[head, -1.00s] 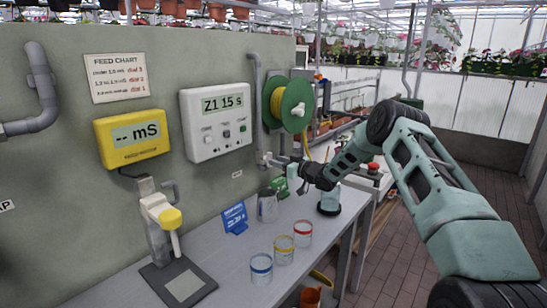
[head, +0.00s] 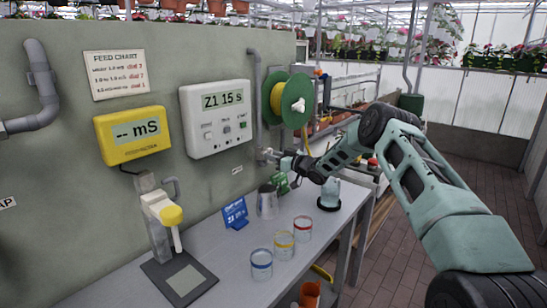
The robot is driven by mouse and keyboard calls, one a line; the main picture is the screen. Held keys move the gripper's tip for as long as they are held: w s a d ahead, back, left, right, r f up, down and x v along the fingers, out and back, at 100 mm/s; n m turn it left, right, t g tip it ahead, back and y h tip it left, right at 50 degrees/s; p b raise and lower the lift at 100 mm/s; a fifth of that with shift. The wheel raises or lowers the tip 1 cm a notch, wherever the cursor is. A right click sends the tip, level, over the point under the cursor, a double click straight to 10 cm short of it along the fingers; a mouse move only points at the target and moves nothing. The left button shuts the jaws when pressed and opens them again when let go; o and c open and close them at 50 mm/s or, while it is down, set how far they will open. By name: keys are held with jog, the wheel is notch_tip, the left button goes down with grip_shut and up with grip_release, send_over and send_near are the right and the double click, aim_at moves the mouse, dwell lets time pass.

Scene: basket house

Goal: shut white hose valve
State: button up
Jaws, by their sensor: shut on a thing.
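The white hose valve (head: 265,156) is a small pale fitting at the lower end of the grey pipe on the wall, left of and below the hose reel. My gripper (head: 282,161) reaches it from the right and is shut on it. The fingers and my wrist cover part of the valve, so the handle's exact angle is too small to tell.
A green reel (head: 291,100) with yellow hose hangs just above my wrist. A white controller box (head: 215,117) is on the wall.

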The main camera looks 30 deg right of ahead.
jog(key=m, duration=0.6)
jog(key=m+b, duration=0.1)
jog(key=m, duration=1)
jog(key=shift+w+d+f+m, duration=0.1)
jog(key=shift+d+f+m, duration=0.2)
jog(key=shift+d, duration=0.1)
dwell(0.5)
jog(key=o, duration=0.7)
jog(key=b+v, duration=0.4)
jog(key=v, duration=1.3)
jog(key=shift+s, duration=0.2)
